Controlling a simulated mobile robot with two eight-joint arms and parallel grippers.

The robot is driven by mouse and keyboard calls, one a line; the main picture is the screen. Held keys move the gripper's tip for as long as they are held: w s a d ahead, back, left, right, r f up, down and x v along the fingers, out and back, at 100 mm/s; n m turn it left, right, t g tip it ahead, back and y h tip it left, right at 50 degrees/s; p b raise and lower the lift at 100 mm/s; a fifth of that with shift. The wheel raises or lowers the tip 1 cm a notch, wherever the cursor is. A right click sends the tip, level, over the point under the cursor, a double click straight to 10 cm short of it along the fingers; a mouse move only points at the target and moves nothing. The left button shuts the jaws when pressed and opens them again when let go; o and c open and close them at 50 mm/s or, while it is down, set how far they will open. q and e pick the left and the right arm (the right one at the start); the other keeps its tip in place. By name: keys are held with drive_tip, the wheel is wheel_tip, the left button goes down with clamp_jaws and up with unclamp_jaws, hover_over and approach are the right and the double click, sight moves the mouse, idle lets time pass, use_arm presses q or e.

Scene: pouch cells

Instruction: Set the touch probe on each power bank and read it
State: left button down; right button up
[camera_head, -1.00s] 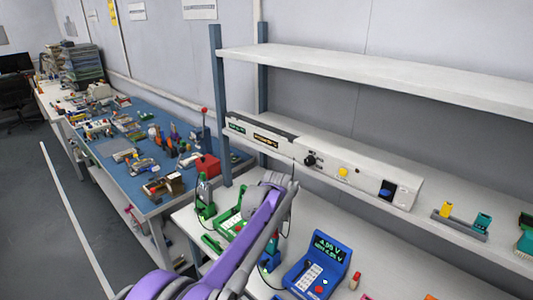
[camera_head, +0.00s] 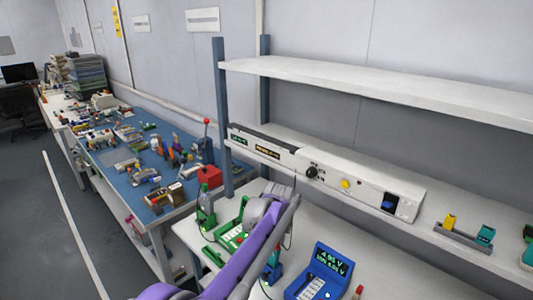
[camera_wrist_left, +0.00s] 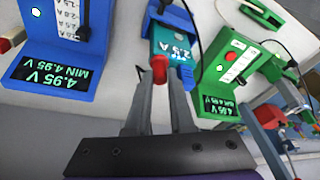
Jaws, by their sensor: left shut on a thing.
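In the left wrist view my left gripper (camera_wrist_left: 158,85) is shut on a red-ended piece that looks like the touch probe (camera_wrist_left: 159,68). Just beyond it a teal power bank (camera_wrist_left: 178,45) marked 2.5 A stands in a blue holder; I cannot tell whether the probe touches it. A blue meter (camera_wrist_left: 55,70) reads 4.95 V, MIN 4.95 V; it also shows in the head view (camera_head: 322,268). A green meter (camera_wrist_left: 228,75) also reads 4.95 V and shows in the head view (camera_head: 230,235). In the head view my purple left arm hides the gripper. My right gripper is not in view.
A green holder (camera_head: 205,212) stands at the white bench's left end. A long white panel with knobs (camera_head: 345,185) sits behind, under a white shelf (camera_head: 390,85). A blue-topped bench (camera_head: 130,155) at left is crowded with tools. In the wrist view, another red-and-blue piece (camera_wrist_left: 270,117) lies right.

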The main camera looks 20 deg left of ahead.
use_arm(q)
drive_tip(key=shift+w+d+r+p, duration=0.15)
drive_tip(key=shift+r+p, duration=0.3)
drive_tip(key=shift+r, duration=0.55)
drive_tip(key=shift+w+r+p, duration=0.15)
drive_tip(key=shift+r+p, duration=0.3)
drive_tip(key=shift+r, duration=0.55)
drive_tip(key=shift+w+d+r+p, duration=0.15)
drive_tip(key=shift+r+p, duration=0.3)
drive_tip(key=shift+r, duration=0.55)
drive_tip(key=shift+a, duration=0.1)
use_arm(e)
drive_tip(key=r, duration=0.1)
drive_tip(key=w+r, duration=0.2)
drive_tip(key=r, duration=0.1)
use_arm(q)
drive_tip(key=shift+f, duration=0.1)
drive_tip(key=shift+s, duration=0.1)
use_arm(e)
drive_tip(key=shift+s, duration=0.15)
